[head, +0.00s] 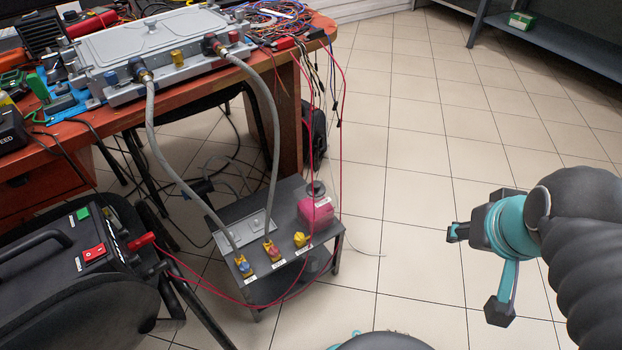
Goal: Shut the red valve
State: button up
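On a low dark stand (288,206), a small red-and-yellow valve (271,250) sits at the front edge between a blue-and-yellow one (244,267) and a yellow one (301,239). The valve's handle position is too small to tell. My gripper (454,232) is at the right, well apart from the stand, pointing left. Its fingers show nearly edge-on, and nothing is seen held.
A second grey hose (160,155) runs to the blue-and-yellow valve. A pink container (316,212) stands on the stand's back right. Red cables (341,130) hang beside it. A black machine (70,290) with a red switch fills the lower left. Tiled floor (410,180) between stand and gripper is clear.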

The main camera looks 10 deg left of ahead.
aim_at(273, 251)
jog(key=u, duration=0.95)
jog(key=k, duration=1.35)
jog(key=z, duration=1.05)
